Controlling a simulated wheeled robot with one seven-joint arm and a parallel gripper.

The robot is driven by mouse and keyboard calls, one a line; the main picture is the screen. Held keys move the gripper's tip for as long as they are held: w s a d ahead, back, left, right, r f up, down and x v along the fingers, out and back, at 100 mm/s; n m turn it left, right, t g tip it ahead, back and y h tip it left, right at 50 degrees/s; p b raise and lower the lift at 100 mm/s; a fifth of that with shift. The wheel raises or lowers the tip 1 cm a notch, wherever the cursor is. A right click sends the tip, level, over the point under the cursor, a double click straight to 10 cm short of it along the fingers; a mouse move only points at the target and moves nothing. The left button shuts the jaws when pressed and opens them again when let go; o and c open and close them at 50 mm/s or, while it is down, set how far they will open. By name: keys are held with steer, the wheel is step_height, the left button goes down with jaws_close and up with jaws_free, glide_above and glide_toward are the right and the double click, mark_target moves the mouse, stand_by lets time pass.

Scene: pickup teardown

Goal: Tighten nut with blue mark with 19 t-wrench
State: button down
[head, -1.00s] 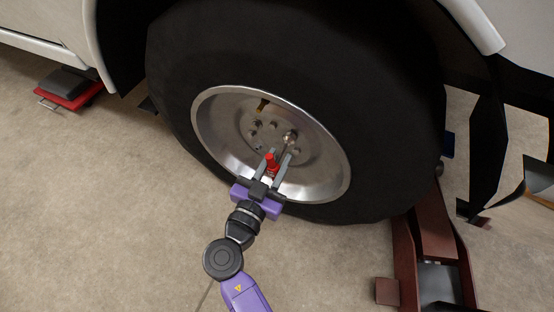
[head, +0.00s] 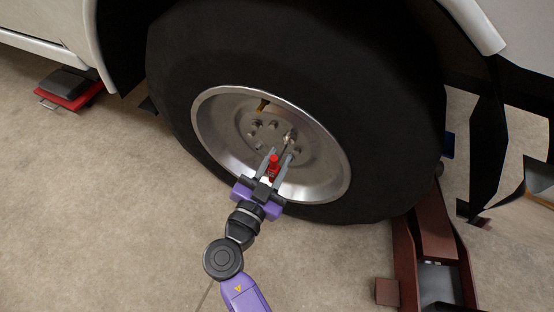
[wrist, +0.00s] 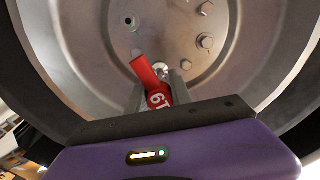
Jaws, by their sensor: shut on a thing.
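My gripper (head: 272,166) is in front of the lower part of the wheel rim, with its fingers shut on the red handle of the 19 t-wrench (head: 273,162). Several nuts show on the wheel hub (wrist: 204,41) around the wrench. I cannot make out a blue mark on any nut. The far end of the wrench is partly hidden, so I cannot tell whether it sits on a nut.
The black tire (head: 390,120) surrounds the metal rim (head: 325,187). A dark red lift arm (head: 436,235) stands on the floor at the right. A red and black object (head: 70,88) lies at the far left. The floor left of the wheel is clear.

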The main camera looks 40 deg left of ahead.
mark_target(271, 174)
steer(key=shift+w+d+r, duration=0.2)
steer(key=shift+w+r, duration=0.05)
steer(key=shift+w, duration=0.1)
steer(key=shift+v, duration=1.1)
steer(key=shift+s+a+f, duration=0.1)
steer(key=shift+s+a, duration=0.05)
steer(key=shift+s, duration=0.4)
steer(key=shift+v, duration=1.65)
